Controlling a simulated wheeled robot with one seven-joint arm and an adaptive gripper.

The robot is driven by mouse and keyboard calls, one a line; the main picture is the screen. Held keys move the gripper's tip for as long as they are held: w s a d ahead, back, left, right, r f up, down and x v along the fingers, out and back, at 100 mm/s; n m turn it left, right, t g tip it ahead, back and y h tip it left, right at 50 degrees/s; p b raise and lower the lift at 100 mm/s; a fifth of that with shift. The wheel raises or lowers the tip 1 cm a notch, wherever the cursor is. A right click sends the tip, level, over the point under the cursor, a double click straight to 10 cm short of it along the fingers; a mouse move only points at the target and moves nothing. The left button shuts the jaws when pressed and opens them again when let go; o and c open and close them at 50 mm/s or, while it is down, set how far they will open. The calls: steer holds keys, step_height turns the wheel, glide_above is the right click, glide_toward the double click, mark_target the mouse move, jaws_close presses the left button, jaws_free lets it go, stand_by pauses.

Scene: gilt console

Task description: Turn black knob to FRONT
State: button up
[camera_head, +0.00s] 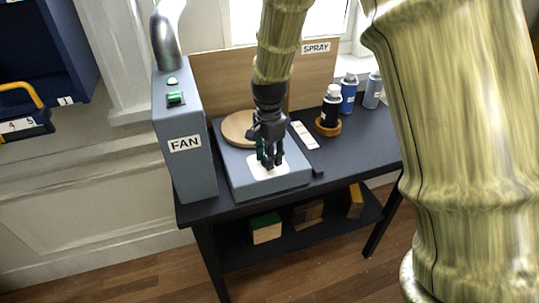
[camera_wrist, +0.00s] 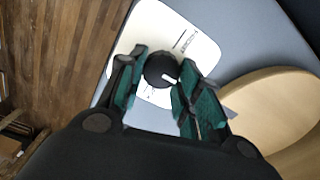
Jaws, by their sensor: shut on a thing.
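The round black knob (camera_wrist: 161,69) sits on a white plate (camera_wrist: 203,47) in the wrist view. A short white mark on the knob points to the right of the picture. The plate has small print and a line that I cannot read. My gripper (camera_wrist: 163,66) reaches over the knob, one green-padded finger on each side, shut on it. In the head view my gripper (camera_head: 270,163) points down at the white plate (camera_head: 256,174) on top of a grey-blue box (camera_head: 240,188). The knob is hidden there by the fingers.
A wooden disc (camera_head: 237,128) lies behind my gripper on the same box. A tall grey FAN box (camera_head: 186,165) stands close on the left. Spray bottles (camera_head: 348,93) stand at the right back. The dark table (camera_head: 360,145) is clear at the right front.

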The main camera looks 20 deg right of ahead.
steer(key=shift+r+n+p, duration=0.1)
steer(key=shift+n+p, duration=0.2)
steer(key=n+p, duration=0.2)
steer(key=n, duration=0.1)
steer(key=shift+w+r+n+p, duration=0.1)
steer(key=shift+n+p, duration=0.25)
steer(key=shift+n, duration=0.05)
steer(key=n+p, duration=0.2)
steer(key=n, duration=0.2)
steer(key=shift+a+n, duration=0.15)
steer(key=shift+n, duration=0.15)
steer(key=n+p, duration=0.2)
steer(key=n, duration=0.2)
steer(key=shift+w, duration=0.1)
steer(key=n+p, duration=0.1)
steer(key=n, duration=0.3)
steer(key=shift+a+n, duration=0.15)
steer(key=shift+n, duration=0.45)
steer(key=o, duration=1)
steer(key=shift+o, duration=0.2)
steer(key=shift+f, duration=0.2)
